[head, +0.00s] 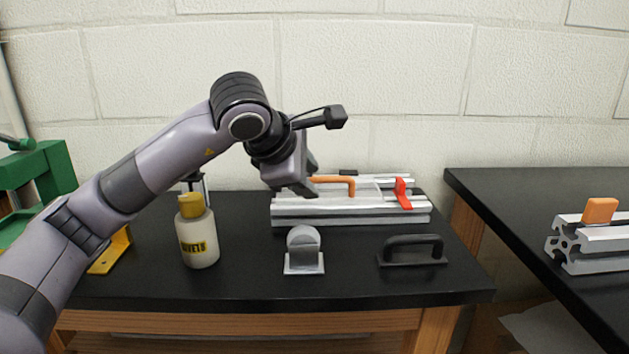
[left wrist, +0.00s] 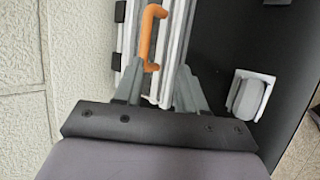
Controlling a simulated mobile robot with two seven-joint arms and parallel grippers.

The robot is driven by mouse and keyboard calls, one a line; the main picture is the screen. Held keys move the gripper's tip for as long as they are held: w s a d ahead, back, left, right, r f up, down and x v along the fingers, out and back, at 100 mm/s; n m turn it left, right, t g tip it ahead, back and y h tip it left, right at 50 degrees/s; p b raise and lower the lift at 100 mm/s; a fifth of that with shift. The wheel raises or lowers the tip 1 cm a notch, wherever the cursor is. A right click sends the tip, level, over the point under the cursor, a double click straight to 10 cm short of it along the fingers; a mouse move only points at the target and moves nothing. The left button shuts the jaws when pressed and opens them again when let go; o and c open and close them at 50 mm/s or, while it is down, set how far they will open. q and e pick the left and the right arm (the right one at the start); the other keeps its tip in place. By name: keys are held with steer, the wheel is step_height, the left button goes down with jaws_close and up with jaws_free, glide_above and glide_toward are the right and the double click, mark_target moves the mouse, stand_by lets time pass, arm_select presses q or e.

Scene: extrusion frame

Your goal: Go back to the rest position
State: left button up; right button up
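My left gripper (head: 308,188) hangs above the back of the black table, over the left end of the aluminium extrusion frame (head: 350,216). In the left wrist view its two fingers (left wrist: 159,70) stand apart with nothing held between them. The frame (left wrist: 175,45) and its orange handle (left wrist: 149,40) show beyond the fingertips. In the head view the orange handle (head: 345,181) is just right of the gripper. Whether a finger touches the frame cannot be told. My right gripper is not in view.
A yellow-capped bottle (head: 198,238) stands left. A grey rounded part on a plate (head: 304,252) and a black handle (head: 412,250) lie in front of the frame. A red clip (head: 402,194) sits on the frame. A second table (head: 560,195) at right bears another extrusion (head: 595,245).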

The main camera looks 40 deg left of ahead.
arm_select(q)
steer(key=v, duration=0.2)
steer(key=shift+s+r, duration=0.15)
steer(key=shift+r, duration=0.2)
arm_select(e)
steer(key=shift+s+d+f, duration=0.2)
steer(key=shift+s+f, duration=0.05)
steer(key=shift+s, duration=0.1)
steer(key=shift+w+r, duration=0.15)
arm_select(q)
steer(key=shift+s, duration=0.1)
